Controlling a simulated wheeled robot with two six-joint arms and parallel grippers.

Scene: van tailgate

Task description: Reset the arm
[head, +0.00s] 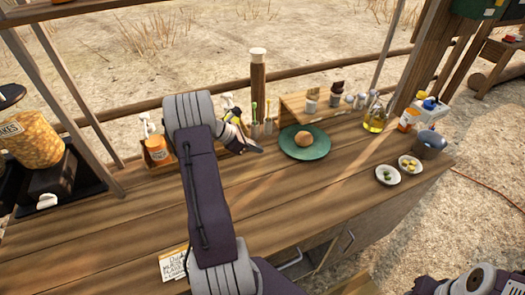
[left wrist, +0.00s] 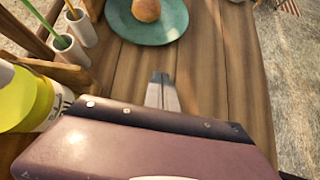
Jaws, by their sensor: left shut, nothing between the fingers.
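My left arm rises from the bottom of the head view and bends over the wooden counter (head: 130,215). Its gripper (head: 256,148) is above the counter, left of a green plate (head: 318,150), and points right. In the left wrist view the fingers (left wrist: 161,78) are together with nothing between them, above bare planks. The green plate (left wrist: 120,24) with a round brown bun (left wrist: 146,9) lies beyond the fingertips. Parts of my right arm show at the bottom right of the head view, but its fingers do not.
Cups with utensils (head: 268,124) stand close beside the left gripper. An oil bottle (head: 375,118), two small white bowls (head: 387,174) and a dark pot (head: 429,145) are at the right. A sign (head: 174,263) is at the front edge. The middle planks are bare.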

